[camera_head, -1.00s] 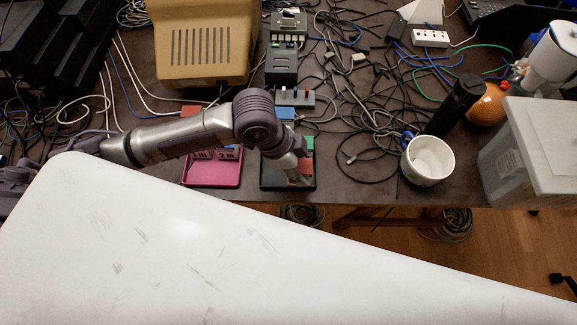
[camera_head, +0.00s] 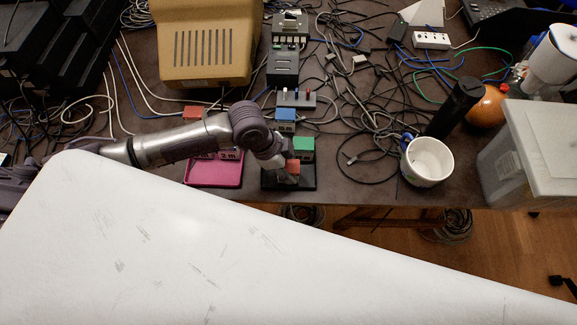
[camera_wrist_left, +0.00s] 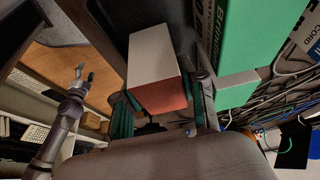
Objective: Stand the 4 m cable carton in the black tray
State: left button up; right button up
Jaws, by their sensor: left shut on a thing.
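My left gripper (camera_wrist_left: 168,112) is shut on a red carton (camera_wrist_left: 155,65) with a pale face. A green carton (camera_head: 303,148) is at the back right of the tray; the green carton also shows beside my gripper in the left wrist view (camera_wrist_left: 245,40). My right gripper (camera_wrist_left: 85,72) shows in the left wrist view, open, empty and far from the tray.
A pink tray (camera_head: 215,182) with cartons marked 1 m and 2 m is left of the black tray. A blue carton (camera_head: 285,117) and another red carton (camera_head: 193,112) are behind. Loose cables and a white cup (camera_head: 428,162) lie to the right. The table's front edge is close.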

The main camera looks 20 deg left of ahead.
pick_arm(q)
jog(key=o, duration=0.9)
jog(key=shift+o, duration=0.2)
jog(key=v, duration=1.2)
jog(key=shift+s+d, duration=0.1)
jog(key=shift+s, duration=0.05)
